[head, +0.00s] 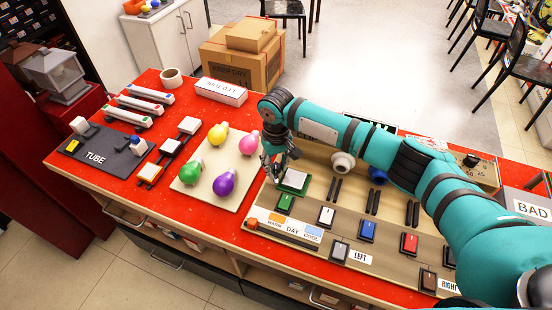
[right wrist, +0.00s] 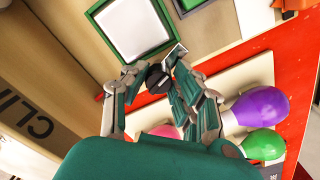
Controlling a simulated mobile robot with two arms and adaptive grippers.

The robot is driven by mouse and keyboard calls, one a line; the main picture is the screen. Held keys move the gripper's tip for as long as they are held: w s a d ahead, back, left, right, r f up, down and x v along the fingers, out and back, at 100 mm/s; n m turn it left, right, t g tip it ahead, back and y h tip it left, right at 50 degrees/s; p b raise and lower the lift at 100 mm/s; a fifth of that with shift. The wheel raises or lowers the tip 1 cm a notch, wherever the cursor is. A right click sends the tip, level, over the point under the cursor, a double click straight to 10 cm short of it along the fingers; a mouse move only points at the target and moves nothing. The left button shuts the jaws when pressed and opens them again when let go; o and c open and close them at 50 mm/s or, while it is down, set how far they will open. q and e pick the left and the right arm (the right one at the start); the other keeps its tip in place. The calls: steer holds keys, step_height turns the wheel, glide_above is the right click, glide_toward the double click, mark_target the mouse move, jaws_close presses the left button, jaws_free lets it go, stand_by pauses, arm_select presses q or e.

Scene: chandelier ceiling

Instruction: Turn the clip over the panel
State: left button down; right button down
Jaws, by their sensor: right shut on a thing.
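The panel (head: 294,180) is a white square in a green frame, on the beige board at the middle of the table. It shows large at the top of the right wrist view (right wrist: 133,27). My right gripper (head: 276,172) is at the panel's left edge. In the right wrist view its fingers are shut on the clip (right wrist: 157,76), a small dark piece just beside the frame's lower edge. A thin grey piece next to it reaches toward the frame; I cannot tell whether it is part of the clip. My fingers hide much of the clip. My left gripper is not in view.
A cream board with yellow, pink, green and purple bulbs (head: 224,184) lies just left of my right gripper. Rocker switches (head: 367,231) fill the beige board's front. A white box (head: 221,92) stands behind. My right arm covers the board's back right.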

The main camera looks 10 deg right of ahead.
mark_target(277, 166)
steer(key=n+p, duration=0.1)
steer(key=n, duration=0.1)
steer(key=shift+r+n+p, duration=0.2)
steer(key=shift+n+p, duration=0.2)
steer(key=n+p, duration=0.1)
steer(key=n, duration=0.2)
steer(key=shift+w+d+n+p, duration=0.1)
steer(key=shift+n+p, duration=0.2)
steer(key=shift+p, duration=0.05)
steer(key=n, duration=0.3)
steer(key=shift+f+n+p, duration=0.1)
steer(key=shift+n+p, duration=0.2)
steer(key=shift+p, duration=0.1)
steer(key=shift+w+n, duration=0.15)
steer(key=shift+n, duration=1.65)
steer(key=c, duration=1)
jaws_free()
steer(key=shift+c, duration=0.2)
step_height(277, 166, up, 12)
